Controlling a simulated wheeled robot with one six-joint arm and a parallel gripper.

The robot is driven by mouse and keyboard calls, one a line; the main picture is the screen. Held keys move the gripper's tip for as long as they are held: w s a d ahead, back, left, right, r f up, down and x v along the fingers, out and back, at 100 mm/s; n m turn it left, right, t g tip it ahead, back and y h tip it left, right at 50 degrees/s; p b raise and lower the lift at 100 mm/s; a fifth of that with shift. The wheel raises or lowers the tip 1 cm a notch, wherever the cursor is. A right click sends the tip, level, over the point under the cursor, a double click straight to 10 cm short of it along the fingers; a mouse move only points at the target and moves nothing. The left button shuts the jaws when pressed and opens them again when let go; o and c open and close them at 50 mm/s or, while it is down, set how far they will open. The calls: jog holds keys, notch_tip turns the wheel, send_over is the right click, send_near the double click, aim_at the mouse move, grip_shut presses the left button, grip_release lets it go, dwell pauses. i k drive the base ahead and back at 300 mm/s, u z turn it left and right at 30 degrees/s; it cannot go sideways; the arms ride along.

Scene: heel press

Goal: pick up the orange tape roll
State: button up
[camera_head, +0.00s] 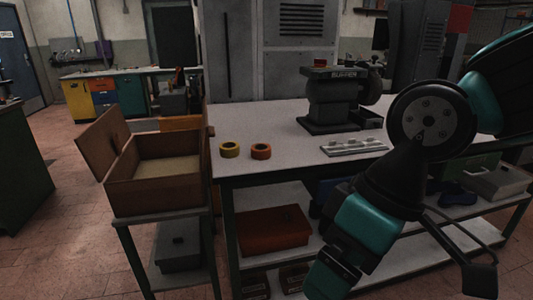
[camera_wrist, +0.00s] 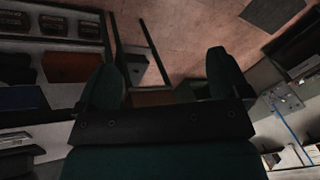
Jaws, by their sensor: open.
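The orange tape roll (camera_head: 261,151) lies flat on the light top of the workbench (camera_head: 285,117), near its front left edge, in the head view. A yellow tape roll (camera_head: 229,149) lies just left of it, a small gap apart. My gripper (camera_wrist: 168,77) shows in the wrist view with its two dark green fingers wide apart and nothing between them. In the head view my arm hangs at the right, in front of the bench, well apart from the orange roll. I cannot make out the roll in the wrist view.
A black buffer machine (camera_head: 333,100) stands at the back of the bench. A pale metal bar-shaped part (camera_head: 353,146) lies right of the rolls. An open wooden box (camera_head: 152,190) on a stand adjoins the bench's left side. A red box (camera_head: 273,230) sits on the lower shelf.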

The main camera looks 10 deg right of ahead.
aim_at(259, 151)
jog(key=u, duration=1.6)
jog(key=i, duration=2)
jog(key=z, duration=2.85)
jog(key=i, duration=0.5)
jog(key=u, duration=0.05)
